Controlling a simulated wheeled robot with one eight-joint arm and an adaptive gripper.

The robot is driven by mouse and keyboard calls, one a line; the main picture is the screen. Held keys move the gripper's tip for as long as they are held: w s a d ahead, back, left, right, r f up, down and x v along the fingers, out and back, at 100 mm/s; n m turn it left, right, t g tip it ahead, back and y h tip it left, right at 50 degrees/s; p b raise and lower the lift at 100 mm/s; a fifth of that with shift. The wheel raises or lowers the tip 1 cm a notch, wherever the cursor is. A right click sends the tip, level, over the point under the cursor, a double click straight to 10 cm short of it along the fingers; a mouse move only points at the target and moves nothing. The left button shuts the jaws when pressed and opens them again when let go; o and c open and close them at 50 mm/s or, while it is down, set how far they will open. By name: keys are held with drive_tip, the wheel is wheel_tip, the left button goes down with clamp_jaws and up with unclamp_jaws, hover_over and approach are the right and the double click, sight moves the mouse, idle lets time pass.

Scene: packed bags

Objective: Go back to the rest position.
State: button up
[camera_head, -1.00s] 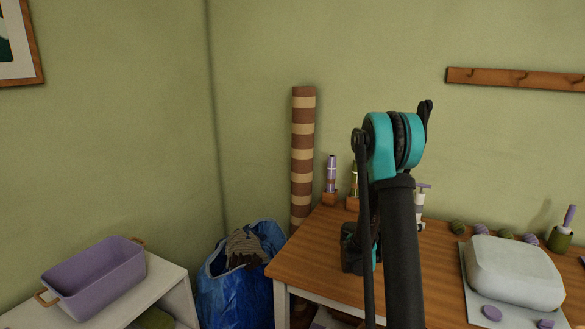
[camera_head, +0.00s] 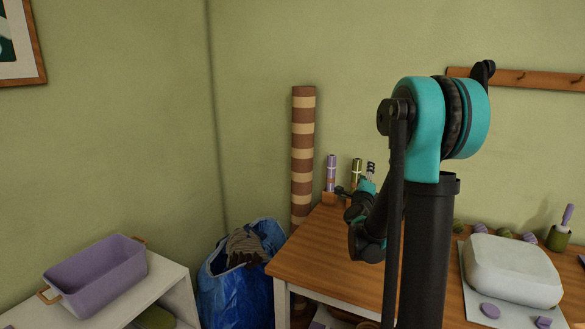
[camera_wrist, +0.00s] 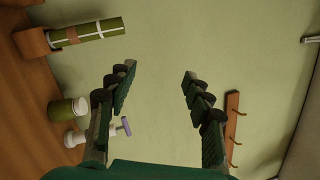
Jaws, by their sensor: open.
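My gripper (camera_wrist: 157,80) is open and empty in the wrist view. Its two dark green fingers stand wide apart with only the green wall between them. In the head view my gripper (camera_head: 350,192) is small and partly hidden, raised over the back of the wooden table (camera_head: 310,262), in front of the small rolls. My arm rises in the foreground and covers part of the table.
A pale rounded case (camera_head: 512,270) lies at the table's right. A blue bag (camera_head: 225,295) stands left of the table, beside a tall striped roll (camera_head: 302,150). A purple bin (camera_head: 100,275) sits on a white shelf. A hook rail (camera_head: 520,78) is on the wall.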

drive_tip(key=s+a+f+n+g+y, duration=0.3)
drive_tip(key=s+a+f+n+y, duration=0.15)
drive_tip(key=n, duration=0.35)
drive_tip(key=s+a+f+n+g+y, duration=0.2)
drive_tip(key=s+a+f+n+y, duration=0.15)
drive_tip(key=a+n, duration=0.4)
drive_tip(key=s+d+f+n+g, duration=0.1)
drive_tip(key=s+f+n+g, duration=0.1)
drive_tip(key=s, duration=0.3)
drive_tip(key=s+d+f+n+g+h, duration=0.1)
drive_tip(key=s+d+f+n+g, duration=0.1)
drive_tip(key=s, duration=0.4)
drive_tip(key=s+d+f+n+g+h, duration=0.1)
drive_tip(key=s+d+f+n+g, duration=0.1)
drive_tip(key=s+f+n, duration=0.3)
drive_tip(key=shift+s+d+f+n+g, duration=0.1)
drive_tip(key=shift+s+f+n+g, duration=0.2)
drive_tip(key=shift+f+n+g, duration=0.45)
drive_tip(key=s+f, duration=0.2)
drive_tip(key=s, duration=0.1)
drive_tip(key=s+f+g, duration=0.1)
drive_tip(key=s+f, duration=0.1)
drive_tip(key=s, duration=0.1)
drive_tip(key=s+f+g, duration=0.1)
drive_tip(key=s+f, duration=0.1)
drive_tip(key=s, duration=0.2)
drive_tip(key=shift+m+g, duration=0.25)
drive_tip(key=shift+m, duration=0.05)
drive_tip(key=shift+r, duration=0.1)
